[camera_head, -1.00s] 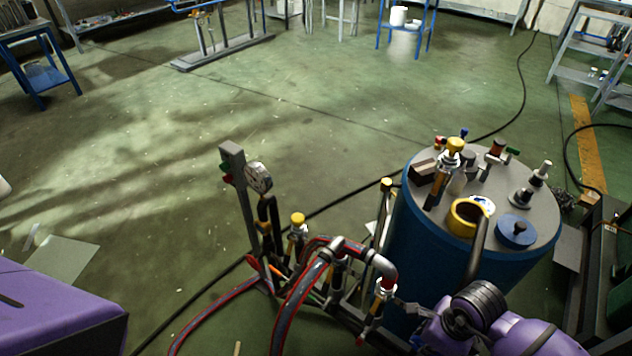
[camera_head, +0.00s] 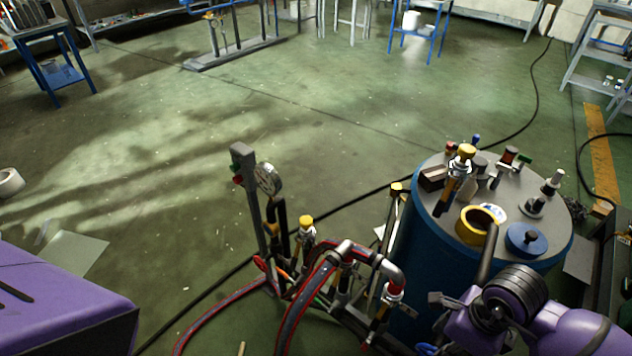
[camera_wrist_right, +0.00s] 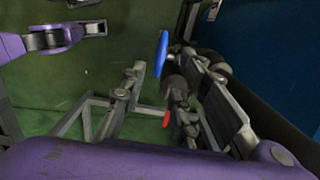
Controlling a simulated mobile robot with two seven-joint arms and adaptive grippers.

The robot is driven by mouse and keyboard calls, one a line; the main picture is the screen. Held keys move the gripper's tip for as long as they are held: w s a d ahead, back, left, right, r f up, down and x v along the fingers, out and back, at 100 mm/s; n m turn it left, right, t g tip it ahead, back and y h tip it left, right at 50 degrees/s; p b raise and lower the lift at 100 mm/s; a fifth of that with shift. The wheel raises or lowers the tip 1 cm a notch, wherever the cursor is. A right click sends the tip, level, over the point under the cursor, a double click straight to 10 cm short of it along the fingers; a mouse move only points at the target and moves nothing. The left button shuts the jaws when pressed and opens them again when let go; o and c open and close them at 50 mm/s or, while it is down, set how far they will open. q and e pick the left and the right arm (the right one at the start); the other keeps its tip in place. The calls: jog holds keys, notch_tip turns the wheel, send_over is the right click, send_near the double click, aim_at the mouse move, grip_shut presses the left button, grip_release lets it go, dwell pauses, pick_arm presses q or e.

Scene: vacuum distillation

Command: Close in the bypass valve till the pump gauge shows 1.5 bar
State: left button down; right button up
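The pump gauge (camera_head: 268,180), a round dial on a grey post, stands left of the blue tank; its reading is too small to make out. My right gripper (camera_head: 408,320) is low in front of the tank among the pipes. In the right wrist view its two fingers (camera_wrist_right: 180,95) are spread apart. A blue handle (camera_wrist_right: 162,53), seen nearly edge-on, lies between and beyond them; I cannot tell whether it touches a finger. A red lever (camera_wrist_right: 166,118) shows below it. A purple and grey part at upper left there may be my left gripper (camera_wrist_right: 92,28); its fingers are unclear.
The blue tank (camera_head: 400,270) carries several fittings on its lid. Yellow-capped valves (camera_head: 306,222), bent pipes and red-edged hoses (camera_head: 225,312) crowd the space left of it. A black cable (camera_head: 330,208) crosses the floor. Open green floor lies beyond, with shelves at the back.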

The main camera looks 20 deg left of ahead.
jog(key=shift+d+r, duration=0.15)
jog(key=shift+r, duration=1.75)
pick_arm(q)
jog(key=shift+s, duration=0.15)
jog(key=shift+s+a+f, duration=0.15)
jog(key=shift+s, duration=0.4)
jog(key=shift+s+a+f, duration=0.1)
jog(key=shift+s+f, duration=0.05)
jog(key=shift+s, duration=0.35)
jog(key=shift+w+r, duration=0.1)
jog(key=shift+w, duration=0.1)
